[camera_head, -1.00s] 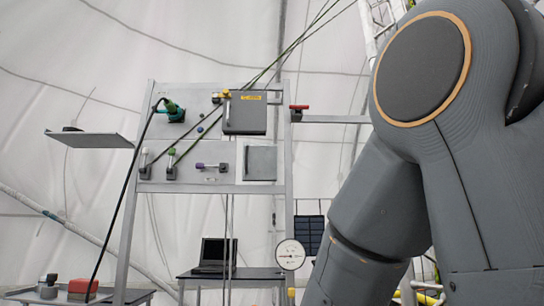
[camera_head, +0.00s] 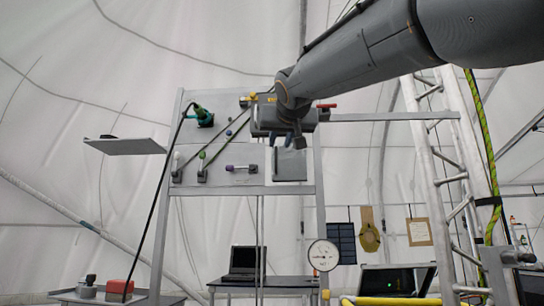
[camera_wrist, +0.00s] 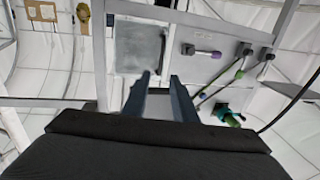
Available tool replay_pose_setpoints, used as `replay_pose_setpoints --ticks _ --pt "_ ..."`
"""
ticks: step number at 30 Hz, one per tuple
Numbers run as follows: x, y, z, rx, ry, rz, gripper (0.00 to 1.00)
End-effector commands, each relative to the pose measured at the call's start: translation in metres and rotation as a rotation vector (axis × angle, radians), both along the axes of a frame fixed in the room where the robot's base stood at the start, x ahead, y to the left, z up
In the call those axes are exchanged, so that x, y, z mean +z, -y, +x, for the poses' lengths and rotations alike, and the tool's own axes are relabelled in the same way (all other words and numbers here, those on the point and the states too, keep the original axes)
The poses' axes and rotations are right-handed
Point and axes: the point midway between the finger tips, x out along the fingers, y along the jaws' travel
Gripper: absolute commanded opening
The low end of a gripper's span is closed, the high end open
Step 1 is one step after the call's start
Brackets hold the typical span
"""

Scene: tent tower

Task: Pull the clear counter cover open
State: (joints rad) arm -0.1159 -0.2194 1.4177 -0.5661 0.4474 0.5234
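A square grey, glassy-looking panel (camera_head: 291,165), which seems to be the counter cover, is on the lower right of the upright board; it looks closed. It also shows in the wrist view (camera_wrist: 140,48), beyond my fingertips, with a hazy surface. No digits can be read behind it. My gripper (camera_head: 285,142) is in front of the board, just above the panel in the head view. In the wrist view my gripper (camera_wrist: 158,78) has two dark fingers apart with nothing between them. I cannot tell whether a fingertip touches the panel.
A purple-ended lever (camera_head: 240,168), a green-knobbed lever (camera_head: 202,168) and a green connector (camera_head: 203,115) are on the board. A shelf (camera_head: 125,146) juts out left. A round gauge (camera_head: 323,255) hangs below. A ladder (camera_head: 440,165) stands right.

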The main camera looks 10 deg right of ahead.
Motion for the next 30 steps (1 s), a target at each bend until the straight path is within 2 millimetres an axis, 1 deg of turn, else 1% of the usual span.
replay_pose_setpoints --ticks 1,4,12,15,18,22,29,30 --pt "0.006 0.000 0.000 0.000 0.009 0.001 0.25" --pt "0.009 0.001 0.007 0.000 0.014 0.001 0.25" --pt "0.008 0.006 0.049 -0.001 0.011 0.002 0.25" --pt "0.008 0.007 0.061 0.000 0.011 0.002 0.25" --pt "0.008 0.008 0.069 0.000 0.012 0.002 0.25" --pt "0.007 0.009 0.074 0.000 0.012 0.002 0.25" --pt "0.007 0.009 0.074 0.001 0.012 0.002 0.25" --pt "0.007 0.009 0.074 0.001 0.012 0.002 0.18"
